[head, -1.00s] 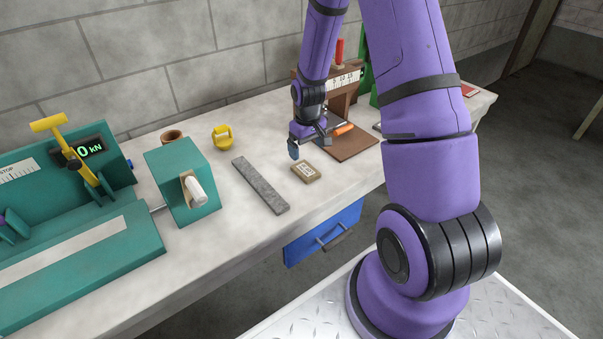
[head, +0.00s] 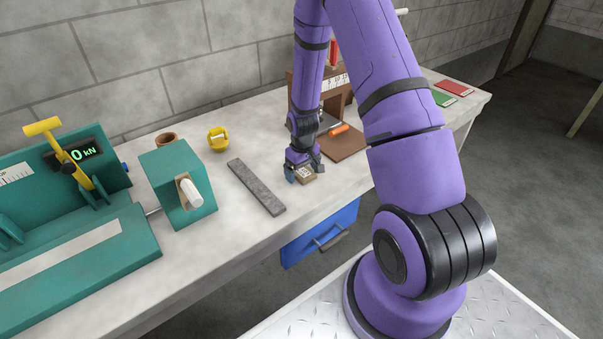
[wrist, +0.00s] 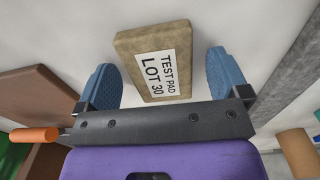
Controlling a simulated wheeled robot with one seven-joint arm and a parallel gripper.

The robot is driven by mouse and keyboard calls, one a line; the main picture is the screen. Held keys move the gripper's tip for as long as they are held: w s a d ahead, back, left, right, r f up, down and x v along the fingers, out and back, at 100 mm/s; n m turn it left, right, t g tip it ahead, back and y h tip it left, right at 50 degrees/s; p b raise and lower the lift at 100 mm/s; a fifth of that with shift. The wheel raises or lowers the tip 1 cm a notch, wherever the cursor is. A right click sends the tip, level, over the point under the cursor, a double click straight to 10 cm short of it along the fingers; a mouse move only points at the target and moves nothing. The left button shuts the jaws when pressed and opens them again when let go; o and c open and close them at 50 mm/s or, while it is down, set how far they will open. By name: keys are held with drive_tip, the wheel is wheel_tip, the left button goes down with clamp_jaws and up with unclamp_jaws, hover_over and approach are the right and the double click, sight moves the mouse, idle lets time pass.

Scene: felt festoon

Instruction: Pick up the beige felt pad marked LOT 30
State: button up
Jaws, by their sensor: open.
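The beige felt pad (wrist: 135,44) lies flat on the workbench with a white label reading TEST PAD LOT 30. In the wrist view it sits between the two blue fingertips of my gripper (wrist: 162,82), with a gap to each finger. The gap on the right looks a little wider. In the head view my gripper (head: 302,175) is low over the bench at the pad (head: 306,176), and it hides part of the pad. My gripper is open and holds nothing.
A grey felt strip (head: 256,187) lies left of the pad. A brown board (head: 343,146) with an orange-handled tool (head: 339,128) lies to the right. A teal test machine (head: 75,245), a yellow shackle-like piece (head: 218,139) and a brown cup (head: 166,139) stand farther left.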

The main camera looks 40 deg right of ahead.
drive_tip(key=c, duration=1)
drive_tip(key=shift+r, duration=0.15)
